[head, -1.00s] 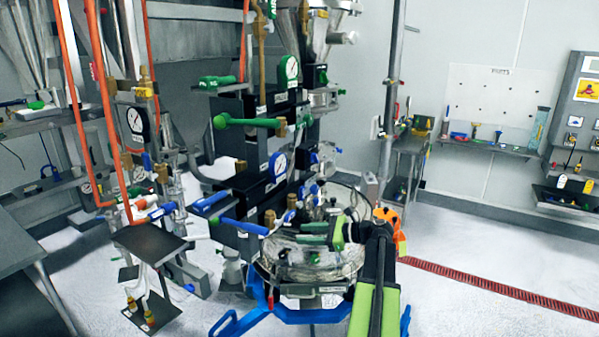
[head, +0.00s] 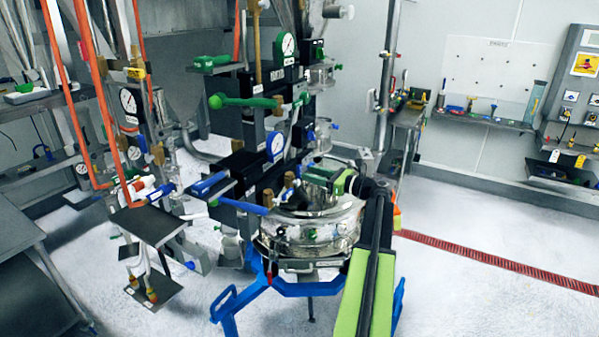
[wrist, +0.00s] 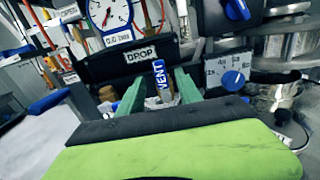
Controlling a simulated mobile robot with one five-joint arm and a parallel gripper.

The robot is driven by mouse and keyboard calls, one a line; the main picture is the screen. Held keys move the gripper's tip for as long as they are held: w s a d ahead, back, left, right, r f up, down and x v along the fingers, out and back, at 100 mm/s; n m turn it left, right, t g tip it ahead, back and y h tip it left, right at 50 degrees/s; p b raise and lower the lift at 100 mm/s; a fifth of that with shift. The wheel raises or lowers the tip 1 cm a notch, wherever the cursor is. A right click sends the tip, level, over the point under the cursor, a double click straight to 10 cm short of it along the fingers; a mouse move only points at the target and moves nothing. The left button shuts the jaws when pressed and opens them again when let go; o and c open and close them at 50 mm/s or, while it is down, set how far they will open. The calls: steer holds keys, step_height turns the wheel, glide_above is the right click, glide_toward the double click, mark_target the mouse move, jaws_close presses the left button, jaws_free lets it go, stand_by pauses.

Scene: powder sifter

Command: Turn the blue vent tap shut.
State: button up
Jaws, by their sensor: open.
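The blue vent tap (wrist: 159,76) has a flat blue handle marked VENT. In the wrist view it stands between the tips of my gripper's green fingers, apparently beyond them, in front of a black panel marked DROP. I cannot tell contact. My gripper (wrist: 160,83) is open, with one finger on each side of the handle in the picture. Several blue handles show there, and I cannot tell which is the vent tap.
A round dial gauge (wrist: 110,14) is up left in the wrist view. A blue knob (wrist: 232,81) on a scale plate is to the right. Open floor lies at right.

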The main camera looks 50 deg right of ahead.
mark_target(301, 171)
steer(key=x, duration=0.5)
steer(key=shift+w, duration=0.2)
jaws_close()
steer(key=shift+a, duration=0.1)
stand_by(1.0)
